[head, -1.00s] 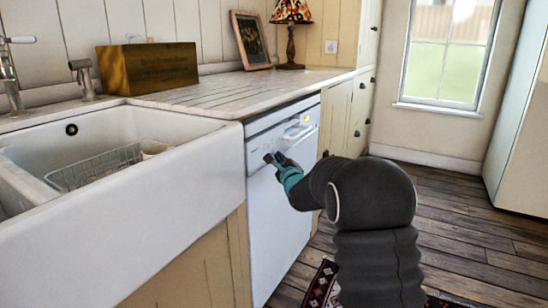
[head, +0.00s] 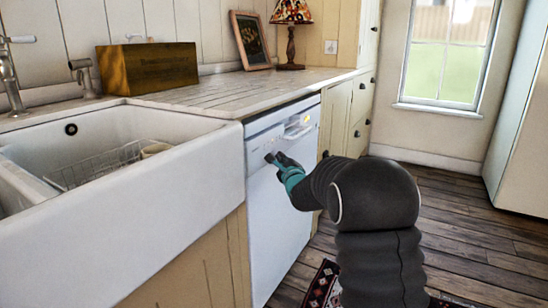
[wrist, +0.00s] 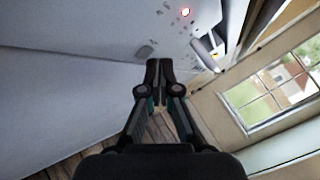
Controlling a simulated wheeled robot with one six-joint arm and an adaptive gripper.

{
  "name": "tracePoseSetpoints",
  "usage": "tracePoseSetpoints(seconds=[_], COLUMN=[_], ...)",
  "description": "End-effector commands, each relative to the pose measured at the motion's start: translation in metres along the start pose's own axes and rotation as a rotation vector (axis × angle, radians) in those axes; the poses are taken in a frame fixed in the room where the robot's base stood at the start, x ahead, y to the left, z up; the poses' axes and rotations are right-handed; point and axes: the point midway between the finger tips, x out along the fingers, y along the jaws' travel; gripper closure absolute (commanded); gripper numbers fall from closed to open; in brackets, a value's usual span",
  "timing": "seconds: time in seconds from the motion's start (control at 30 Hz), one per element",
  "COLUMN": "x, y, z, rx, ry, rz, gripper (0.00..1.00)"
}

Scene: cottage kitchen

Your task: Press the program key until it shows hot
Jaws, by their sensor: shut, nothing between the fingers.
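The white dishwasher (head: 282,210) stands under the worktop, right of the sink, with its door shut. In the wrist view the shut fingertips (wrist: 158,66) lie near a small grey oval (wrist: 145,51). The program key and any label are too small to read.
The white sink (head: 130,185) with a wire rack (head: 95,168) is on the left. A wooden box (head: 150,78), a picture frame (head: 250,40) and a lamp (head: 291,30) stand on the worktop. Cream cupboards (head: 337,115) lie beyond the dishwasher. The wooden floor (head: 450,220) at right is open.

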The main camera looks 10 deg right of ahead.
Motion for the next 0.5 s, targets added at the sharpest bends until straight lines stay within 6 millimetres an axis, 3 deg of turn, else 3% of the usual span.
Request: tracePoseSetpoints(seconds=[0.5], x=[-0.0077], y=[-0.0051], z=[-0.0062], rx=[0.001], ry=[0.001], rz=[0.000], gripper=[1.00])
